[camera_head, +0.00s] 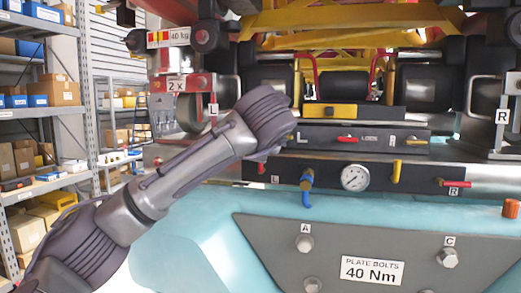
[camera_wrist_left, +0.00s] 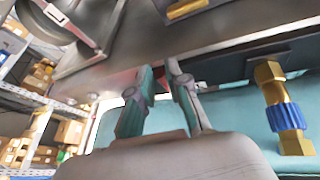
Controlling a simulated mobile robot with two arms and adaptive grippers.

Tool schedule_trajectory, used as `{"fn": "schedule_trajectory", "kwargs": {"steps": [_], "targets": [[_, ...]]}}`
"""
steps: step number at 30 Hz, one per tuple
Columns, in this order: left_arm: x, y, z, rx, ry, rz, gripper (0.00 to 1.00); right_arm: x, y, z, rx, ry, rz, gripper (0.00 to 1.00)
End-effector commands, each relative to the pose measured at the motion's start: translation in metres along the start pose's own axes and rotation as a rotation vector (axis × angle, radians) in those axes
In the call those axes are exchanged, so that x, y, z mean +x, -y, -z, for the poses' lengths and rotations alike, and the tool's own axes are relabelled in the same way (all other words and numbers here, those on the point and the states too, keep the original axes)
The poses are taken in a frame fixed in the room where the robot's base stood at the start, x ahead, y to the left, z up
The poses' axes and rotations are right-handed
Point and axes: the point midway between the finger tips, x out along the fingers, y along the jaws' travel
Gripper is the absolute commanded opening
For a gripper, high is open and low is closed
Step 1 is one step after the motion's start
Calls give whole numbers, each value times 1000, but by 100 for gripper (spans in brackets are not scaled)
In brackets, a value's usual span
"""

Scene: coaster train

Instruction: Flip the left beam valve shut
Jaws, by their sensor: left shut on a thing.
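The left beam valve's red handle (camera_head: 261,167) shows as a small red end on the dark steel beam (camera_head: 425,174), by the lower L label (camera_head: 275,180). My left arm's wrist covers most of it and hides my left fingers in the head view. In the left wrist view my left gripper (camera_wrist_left: 160,78) reaches up to the underside of the beam, its two fingers close together. The handle's exact angle cannot be told. My right gripper is out of view.
Right of the handle sit a blue hose coupling (camera_head: 307,181), a pressure gauge (camera_head: 355,177), a yellow handle (camera_head: 396,171) and a right red valve handle (camera_head: 456,184). The coupling's blue ring (camera_wrist_left: 286,116) is close right of my fingers. A bolted grey plate (camera_head: 420,230) lies below.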

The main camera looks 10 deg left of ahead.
Motion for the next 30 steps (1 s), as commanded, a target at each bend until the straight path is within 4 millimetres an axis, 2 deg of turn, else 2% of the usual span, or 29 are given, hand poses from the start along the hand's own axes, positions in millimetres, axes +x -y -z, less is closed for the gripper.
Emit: {"fn": "schedule_trajectory", "kwargs": {"steps": [8,9,13,23,26,30], "targets": [[1,1,2,4,-6,0,0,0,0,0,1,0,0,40],[1,1,2,4,-6,0,19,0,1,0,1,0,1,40],[1,1,2,3,-4,1,41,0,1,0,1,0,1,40],[-2,1,0,0,0,2,41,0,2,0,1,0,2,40],[-10,1,0,0,1,3,41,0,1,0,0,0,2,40],[-36,1,-1,1,4,3,41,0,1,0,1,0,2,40]]}}
